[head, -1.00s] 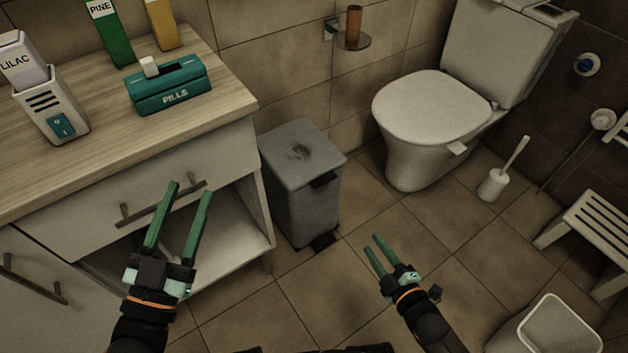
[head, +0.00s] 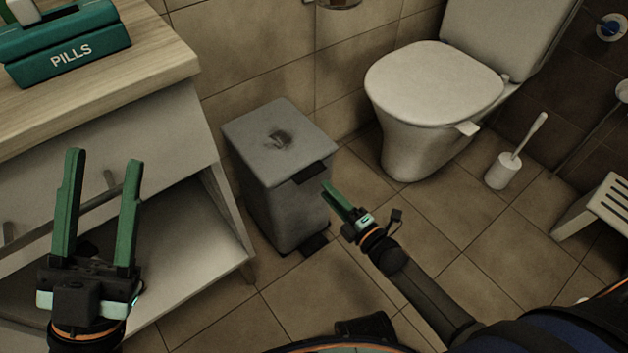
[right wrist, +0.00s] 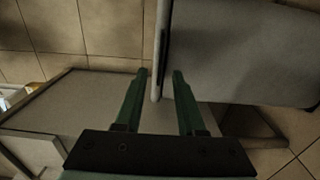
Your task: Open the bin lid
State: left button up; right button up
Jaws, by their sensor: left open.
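The grey bin (head: 285,205) stands on the floor beside the cabinet, its flat lid (head: 260,135) shut with a dark smudge on top. A black tab (head: 308,172) sticks out from the lid's front edge, and a black pedal (head: 314,244) is at the base. My right gripper (head: 328,188) is just in front of the tab. In the right wrist view my right gripper (right wrist: 159,78) is open, with a thin edge of the bin (right wrist: 240,50) appearing between its fingertips; I cannot tell whether they touch. My left gripper (head: 102,158) is open and empty before the cabinet.
The cabinet (head: 190,130) with a drawer handle and open shelf stands left of the bin, a green pills box (head: 70,50) on top. The toilet (head: 435,85) and toilet brush (head: 505,170) are to the right. A slatted stool (head: 600,205) is at far right.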

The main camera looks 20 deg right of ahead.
jog(key=b+x, duration=0.2)
jog(key=x, duration=0.4)
jog(key=shift+w, duration=0.25)
grip_shut()
dwell(1.2)
